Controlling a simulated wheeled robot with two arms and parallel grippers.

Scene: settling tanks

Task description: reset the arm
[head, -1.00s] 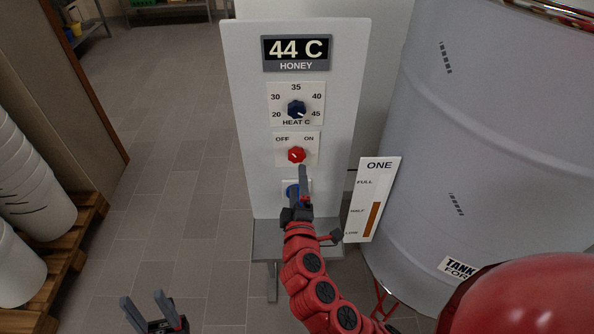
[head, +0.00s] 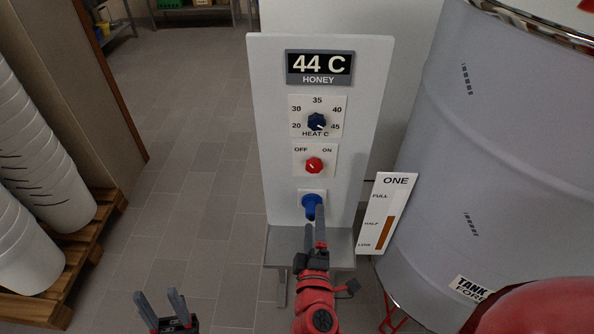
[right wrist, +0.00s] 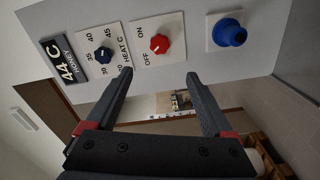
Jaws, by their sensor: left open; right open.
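My right gripper (head: 315,228) is open and empty in front of the lower part of the grey control panel (head: 270,130). In the right wrist view, both fingers of the right gripper (right wrist: 158,80) stand apart with nothing between them. My left gripper (head: 161,305) is open and empty at the bottom of the head view, over the floor. The panel carries a display (head: 319,67) reading 44 C, HONEY, a dark blue heat knob (head: 317,121), a red OFF/ON knob (head: 314,165) and a blue knob or button (head: 310,204), partly hidden by a right finger.
A large grey tank (head: 440,150) stands to the right of the panel, with a level gauge (head: 387,215) marked ONE before it. White buckets (head: 45,200) stand on a wooden pallet (head: 75,262) at left. The tiled floor (head: 200,190) between is clear.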

